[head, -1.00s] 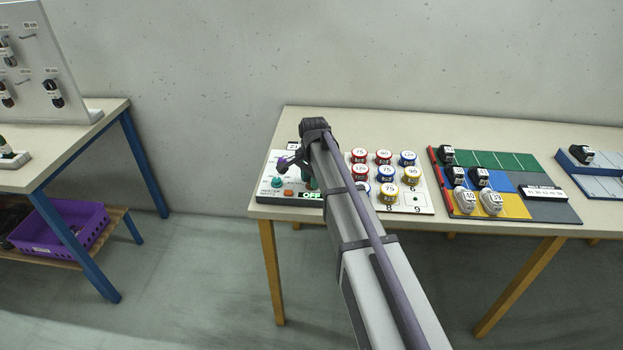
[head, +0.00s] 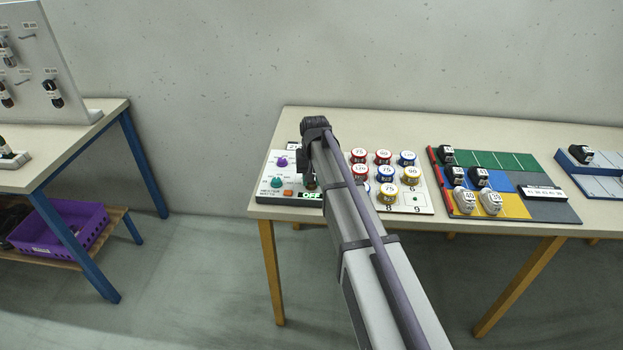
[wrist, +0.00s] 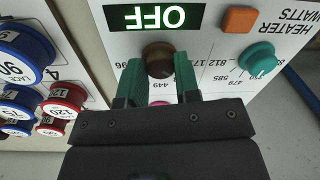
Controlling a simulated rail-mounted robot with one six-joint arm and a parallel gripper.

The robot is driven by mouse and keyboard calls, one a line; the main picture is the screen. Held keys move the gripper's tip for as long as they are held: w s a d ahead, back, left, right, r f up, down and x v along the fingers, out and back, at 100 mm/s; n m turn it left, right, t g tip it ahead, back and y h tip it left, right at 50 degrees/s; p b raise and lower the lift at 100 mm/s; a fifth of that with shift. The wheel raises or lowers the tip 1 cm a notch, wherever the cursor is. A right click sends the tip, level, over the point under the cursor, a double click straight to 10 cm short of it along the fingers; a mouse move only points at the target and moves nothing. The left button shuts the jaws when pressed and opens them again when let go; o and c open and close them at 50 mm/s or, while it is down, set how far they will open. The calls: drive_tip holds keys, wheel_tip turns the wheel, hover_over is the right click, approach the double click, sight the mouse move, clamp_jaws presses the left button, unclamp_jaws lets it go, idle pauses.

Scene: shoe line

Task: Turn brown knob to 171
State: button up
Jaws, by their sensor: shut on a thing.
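The brown knob (wrist: 158,58) sits on the white heater panel, upside down in the wrist view, just below the lit OFF display (wrist: 155,17). My gripper (wrist: 158,68) has one green finger on each side of the knob and is shut on it. Printed numbers surround the knob, partly covered by the fingers. The knob's pointer mark is not clear, so I cannot tell its setting. In the head view my arm hides the brown knob, and the OFF display (head: 310,195) shows beside the arm.
A teal knob (wrist: 257,60) and an orange button (wrist: 240,19) are on the same panel. A purple knob (head: 281,162) is at its upper left. A purple crate (head: 60,232) is on the left shelf.

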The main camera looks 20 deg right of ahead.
drive_tip(key=n, duration=0.4)
drive_tip(key=shift+n, duration=0.3)
idle(0.3)
drive_tip(key=o, duration=0.9)
drive_tip(key=shift+o, duration=0.2)
wheel_tip(320, 180, up, 11)
drive_tip(key=p, duration=1)
drive_tip(key=shift+d+f+p, duration=0.15)
drive_tip(key=shift+d+p, duration=0.1)
drive_tip(key=shift+p, duration=0.15)
drive_tip(key=shift+w, duration=0.1)
